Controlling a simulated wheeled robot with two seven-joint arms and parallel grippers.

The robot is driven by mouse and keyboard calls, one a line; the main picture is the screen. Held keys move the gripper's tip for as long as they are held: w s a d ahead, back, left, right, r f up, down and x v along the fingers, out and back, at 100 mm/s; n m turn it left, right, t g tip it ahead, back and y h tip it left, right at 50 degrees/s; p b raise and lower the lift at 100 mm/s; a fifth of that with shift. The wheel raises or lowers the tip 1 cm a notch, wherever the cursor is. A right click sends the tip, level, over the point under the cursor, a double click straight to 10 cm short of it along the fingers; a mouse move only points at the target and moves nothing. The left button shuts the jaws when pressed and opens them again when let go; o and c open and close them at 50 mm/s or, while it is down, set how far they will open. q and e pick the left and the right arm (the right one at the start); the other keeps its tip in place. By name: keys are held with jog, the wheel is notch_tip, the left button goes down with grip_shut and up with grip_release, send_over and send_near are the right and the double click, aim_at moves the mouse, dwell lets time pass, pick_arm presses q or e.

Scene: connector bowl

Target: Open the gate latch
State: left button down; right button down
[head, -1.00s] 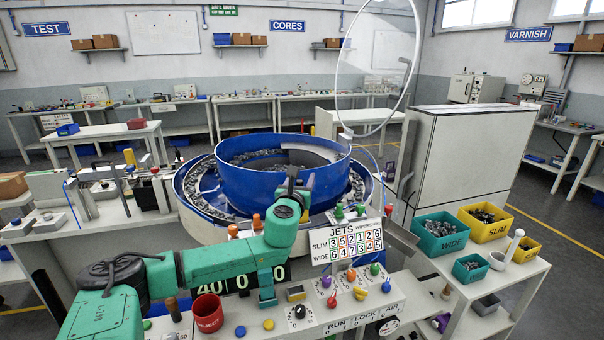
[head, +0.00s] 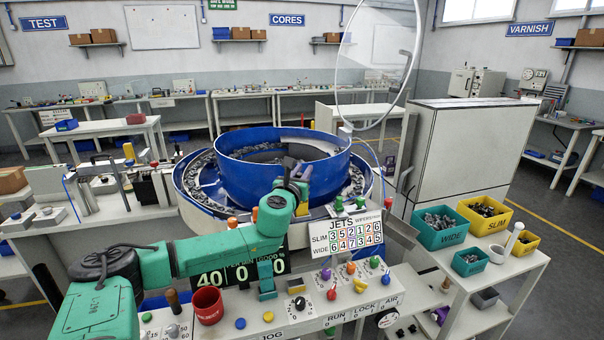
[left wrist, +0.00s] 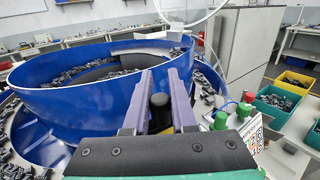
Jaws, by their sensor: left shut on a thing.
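The fingers and wrist hide the knob in the head view. I cannot tell from its shape alone whether this knob is the gate latch. My right gripper is not in view.
A JETS sign (head: 346,232) stands just right of my left wrist. Below is a control panel with coloured knobs and a red cup (head: 207,305). Green bins (head: 440,228) and yellow bins (head: 484,214) sit at right. A clear round guard (head: 378,60) is raised above the bowl.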

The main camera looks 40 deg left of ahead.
pick_arm(q)
jog(key=s+d+m+g+h+b, duration=0.1)
jog(key=s+d+m+g+h, duration=0.1)
jog(key=m+h, duration=0.5)
jog(key=s+d+m+g+h+b, duration=0.2)
jog(key=m+h, duration=0.6)
jog(key=h, duration=0.6)
jog(key=shift+s+d+m+g+h+b, duration=0.3)
jog(key=shift+s+g, duration=0.55)
jog(key=shift+g, duration=0.15)
jog(key=c, duration=0.7)
grip_release()
jog(key=shift+c, duration=0.2)
